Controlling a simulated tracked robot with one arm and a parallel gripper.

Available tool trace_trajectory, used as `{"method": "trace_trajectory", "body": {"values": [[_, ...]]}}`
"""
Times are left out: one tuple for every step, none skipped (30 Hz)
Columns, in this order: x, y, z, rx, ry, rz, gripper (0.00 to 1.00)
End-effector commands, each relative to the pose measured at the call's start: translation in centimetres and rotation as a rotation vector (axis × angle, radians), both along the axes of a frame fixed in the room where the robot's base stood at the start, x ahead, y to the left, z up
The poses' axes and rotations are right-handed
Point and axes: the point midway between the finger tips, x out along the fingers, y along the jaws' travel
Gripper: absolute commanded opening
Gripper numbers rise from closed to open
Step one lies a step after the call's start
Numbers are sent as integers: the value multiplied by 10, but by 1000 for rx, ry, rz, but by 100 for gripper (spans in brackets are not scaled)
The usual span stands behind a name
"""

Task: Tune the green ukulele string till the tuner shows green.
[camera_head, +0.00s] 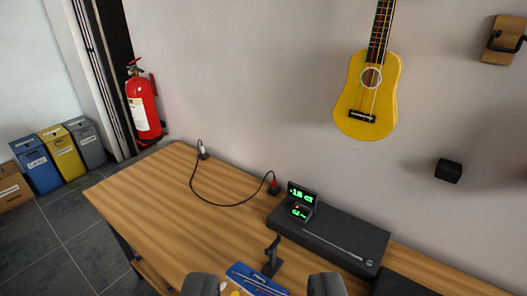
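A yellow ukulele (369,95) hangs on the wall at the upper right. Its body and part of its neck show; the headstock and pegs are out of view above. Colored strings run along the dark neck (381,30), too small to tell apart surely.
A wooden table (170,205) has a clear left part with a black cable (225,203). A small black stand (272,258) and blue item (255,280) are near my fingers. A black block (448,171) is on the wall.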

Motion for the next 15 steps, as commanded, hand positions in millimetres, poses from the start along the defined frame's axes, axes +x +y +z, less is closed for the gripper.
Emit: {"method": "trace_trajectory", "body": {"values": [[-3, -2, 1, -8, 4, -7, 28], [-4, -3, 1, -11, 5, -9, 28], [-5, -3, 1, -12, 6, -9, 28], [-4, -3, 0, -12, 7, -9, 28], [-4, -3, 0, -12, 7, -9, 28], [-4, -3, 0, -11, 7, -9, 28], [-4, -3, 0, -11, 7, -9, 28], [-4, -3, 0, -11, 7, -9, 28], [-4, -3, 0, -11, 6, -8, 20], [-4, -3, 0, -11, 6, -8, 11], [-4, -3, 0, -10, 6, -8, 3], [-4, -3, 0, -10, 6, -8, 0], [-4, -3, 0, -10, 6, -8, 0], [-4, -3, 0, -10, 6, -8, 0], [-4, -3, 0, -10, 6, -7, 0]]}}
